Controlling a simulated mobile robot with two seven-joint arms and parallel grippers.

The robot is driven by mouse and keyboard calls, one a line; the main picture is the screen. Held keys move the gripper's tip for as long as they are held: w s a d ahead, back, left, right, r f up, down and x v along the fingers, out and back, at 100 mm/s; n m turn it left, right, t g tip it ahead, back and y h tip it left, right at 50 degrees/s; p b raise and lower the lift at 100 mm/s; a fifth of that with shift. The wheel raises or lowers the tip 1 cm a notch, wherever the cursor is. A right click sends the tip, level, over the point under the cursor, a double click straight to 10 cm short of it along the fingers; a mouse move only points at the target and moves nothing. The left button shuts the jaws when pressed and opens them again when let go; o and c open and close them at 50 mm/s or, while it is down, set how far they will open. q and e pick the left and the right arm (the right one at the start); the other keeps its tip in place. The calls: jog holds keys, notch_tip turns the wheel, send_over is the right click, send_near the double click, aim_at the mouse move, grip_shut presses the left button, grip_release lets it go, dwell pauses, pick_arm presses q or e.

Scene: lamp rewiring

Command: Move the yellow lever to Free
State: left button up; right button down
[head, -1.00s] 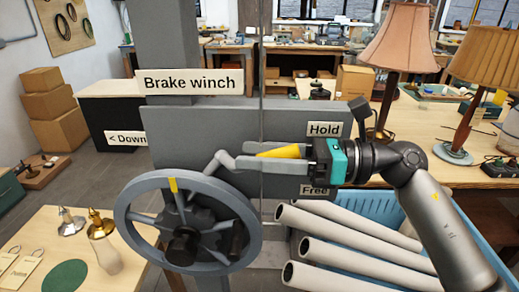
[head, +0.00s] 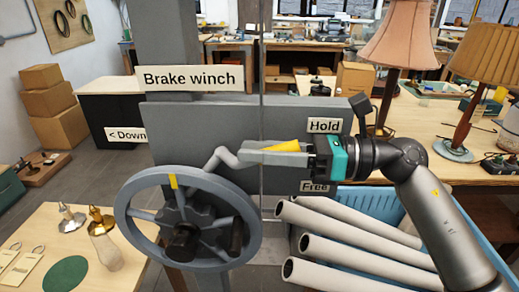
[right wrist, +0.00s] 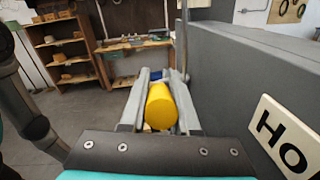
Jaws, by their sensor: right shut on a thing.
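The yellow lever (head: 288,146) is on the brake winch, level with a spot just below the "Hold" label (head: 324,125). The "Free" label (head: 314,187) is lower down. My right gripper (head: 268,154) reaches in from the right and is shut on the lever. In the right wrist view the yellow grip (right wrist: 159,106) sits between the two grey fingers. The near finger hides part of the lever in the head view. My left gripper is not in view.
A grey panel (head: 200,130) is behind the gripper. A blue crate (head: 375,200) with several pale tubes lies below my right arm. Lamps stand on the right-hand table.

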dwell(0.9)
jog(key=f+y+b, duration=0.1)
jog(key=y+b, duration=0.1)
jog(key=b, duration=0.4)
jog(key=f+y+b, duration=0.2)
jog(key=b, duration=0.5)
jog(key=f+t+y+b, duration=0.1)
jog(key=f+y+b, duration=0.1)
jog(key=b, duration=0.5)
jog(key=shift+d+m+y, duration=0.35)
jog(key=shift+m+y, duration=0.05)
jog(key=shift+f+y+b, duration=0.15)
jog(key=shift+y+b, duration=0.35)
jog(key=shift+b, duration=0.65)
jog(key=shift+a, duration=0.1)
jog(key=c, duration=1)
grip_release()
jog(key=o, duration=0.4)
jog(key=shift+c, duration=0.2)
